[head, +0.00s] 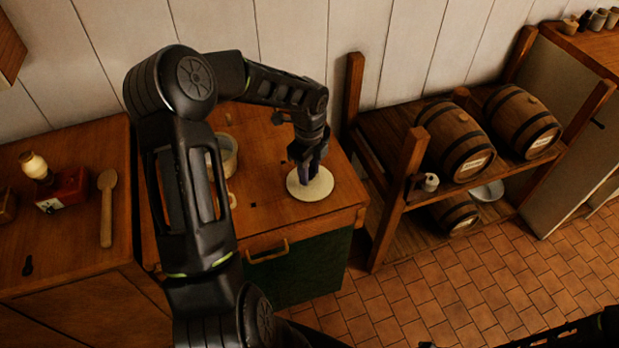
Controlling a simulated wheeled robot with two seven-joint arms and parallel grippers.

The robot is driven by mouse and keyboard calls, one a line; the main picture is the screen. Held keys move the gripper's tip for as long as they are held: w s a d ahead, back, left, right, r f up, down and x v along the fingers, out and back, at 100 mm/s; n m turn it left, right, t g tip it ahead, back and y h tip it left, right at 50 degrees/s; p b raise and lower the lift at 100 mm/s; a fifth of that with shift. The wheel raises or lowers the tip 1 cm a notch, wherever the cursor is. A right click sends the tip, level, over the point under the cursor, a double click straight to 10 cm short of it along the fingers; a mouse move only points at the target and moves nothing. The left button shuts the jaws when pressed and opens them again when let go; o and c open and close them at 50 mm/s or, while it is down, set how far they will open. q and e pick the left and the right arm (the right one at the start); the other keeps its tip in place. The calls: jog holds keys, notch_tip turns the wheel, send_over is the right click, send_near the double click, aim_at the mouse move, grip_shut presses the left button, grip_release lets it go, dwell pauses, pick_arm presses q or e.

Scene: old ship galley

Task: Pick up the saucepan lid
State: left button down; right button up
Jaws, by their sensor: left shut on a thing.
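The saucepan lid (318,188) is a pale cream disc near the front right corner of the wooden counter top. My left gripper (307,172) reaches over it from above with its fingers at the lid's middle. It is shut on the lid, and the fingers hide the part they hold. I cannot tell whether the lid lies on the counter or is slightly raised. A pale round pan (229,158) stands further left on the counter, partly hidden behind my left arm. My right gripper does not show.
A wooden spoon (107,208) and a red box-like grinder (64,190) are on the left counter. A wooden rack with barrels (455,140) stands close on the right, with a small lidded pot (430,182) on its edge. Tiled floor lies in front.

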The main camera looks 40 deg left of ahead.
aim_at(310, 171)
pick_arm(q)
jog(key=shift+s+f, duration=0.35)
jog(key=shift+f, duration=0.1)
jog(key=shift+w+r, duration=0.1)
jog(key=shift+r, duration=0.05)
jog(key=r, duration=0.6)
jog(key=r+b, duration=0.1)
jog(key=r, duration=0.2)
jog(key=shift+w+a+r, duration=0.1)
jog(key=shift+w+r, duration=0.15)
jog(key=shift+r, duration=0.25)
jog(key=shift+r, duration=0.1)
